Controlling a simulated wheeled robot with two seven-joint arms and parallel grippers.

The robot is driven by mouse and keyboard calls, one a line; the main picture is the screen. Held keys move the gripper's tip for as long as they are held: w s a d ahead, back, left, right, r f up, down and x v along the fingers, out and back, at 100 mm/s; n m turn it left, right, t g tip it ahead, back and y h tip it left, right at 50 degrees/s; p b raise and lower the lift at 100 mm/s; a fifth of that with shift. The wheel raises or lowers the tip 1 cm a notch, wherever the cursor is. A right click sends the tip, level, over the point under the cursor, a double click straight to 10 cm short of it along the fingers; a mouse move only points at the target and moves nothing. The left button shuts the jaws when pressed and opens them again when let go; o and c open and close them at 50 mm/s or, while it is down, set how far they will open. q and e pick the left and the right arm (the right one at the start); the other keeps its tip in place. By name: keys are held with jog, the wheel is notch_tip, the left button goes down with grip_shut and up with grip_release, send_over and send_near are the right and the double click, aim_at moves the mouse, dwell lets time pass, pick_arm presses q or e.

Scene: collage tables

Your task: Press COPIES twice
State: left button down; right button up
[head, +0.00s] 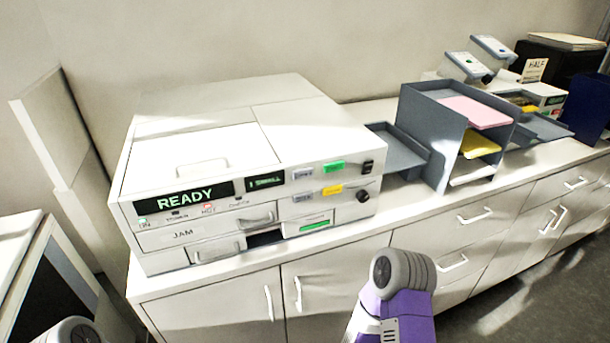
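A white copier (210,150) stands on the counter at left centre, with its lid shut. Its large display (183,195) reads READY in light letters on black. A smaller dark display (265,181) sits to the right, its text too small to read. The right front panel has a green key (333,167), a yellow key (332,190), small grey labelled keys (303,173), a dark switch (368,167) and a black knob (363,195). I cannot read which is COPIES. Neither gripper shows; only parts of my arms are at the bottom edge, apart from the copier.
A grey paper sorter (432,140) with pink, yellow and white sheets stands right of the copier. Beyond it are more devices and a HALE sign (535,70). Cabinet doors (335,290) front the counter. A white panel (50,125) stands at left.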

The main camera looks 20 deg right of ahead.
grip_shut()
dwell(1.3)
